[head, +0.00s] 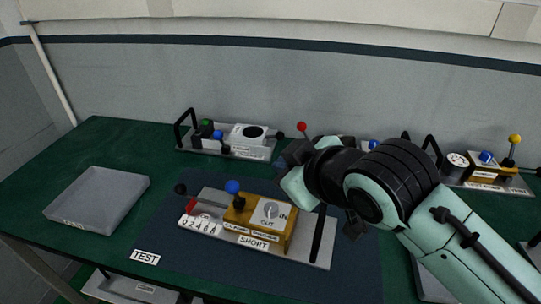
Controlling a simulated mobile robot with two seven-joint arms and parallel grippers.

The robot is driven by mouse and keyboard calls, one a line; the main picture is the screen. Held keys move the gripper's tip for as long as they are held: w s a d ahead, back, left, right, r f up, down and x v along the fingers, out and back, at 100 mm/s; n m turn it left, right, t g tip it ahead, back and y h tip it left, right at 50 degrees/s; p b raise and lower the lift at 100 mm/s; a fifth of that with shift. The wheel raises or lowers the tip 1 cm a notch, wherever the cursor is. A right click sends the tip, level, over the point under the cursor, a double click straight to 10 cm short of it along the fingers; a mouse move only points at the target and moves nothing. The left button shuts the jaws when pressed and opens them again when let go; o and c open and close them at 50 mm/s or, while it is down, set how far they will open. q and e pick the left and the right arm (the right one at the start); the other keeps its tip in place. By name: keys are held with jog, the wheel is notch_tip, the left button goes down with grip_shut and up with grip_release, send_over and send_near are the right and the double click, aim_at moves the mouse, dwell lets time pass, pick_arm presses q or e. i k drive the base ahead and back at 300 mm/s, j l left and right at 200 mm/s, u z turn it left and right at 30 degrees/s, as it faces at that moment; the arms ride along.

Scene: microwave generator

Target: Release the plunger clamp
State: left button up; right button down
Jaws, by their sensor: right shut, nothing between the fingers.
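The front unit, labelled SHORT, has a grey base plate (300,252) on the dark mat. On it stand an orange block (240,216) with a dial (271,210) marked IN and OUT, a blue ball knob (232,187), a red piece (191,205) over a number scale, and a black knob (180,189) at the left end. The blue knob appears upright; I cannot tell which part is the clamp. My right gripper (291,156) is shut and empty, above and behind the unit's right side, apart from the knob. Its fingertips are hard to make out. My left gripper is not in view.
A grey tray (98,197) lies at left, with a TEST label (145,257) near the mat's edge. A back-left unit (226,141) and a back-right unit with a yellow knob (514,139) stand near the wall. A black handle (318,236) rises at the SHORT unit's right end.

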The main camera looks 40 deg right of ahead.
aim_at(232, 187)
jog(key=k+j, duration=0.1)
jog(key=k, duration=0.4)
jog(key=k+j, duration=0.15)
jog(key=k, duration=0.35)
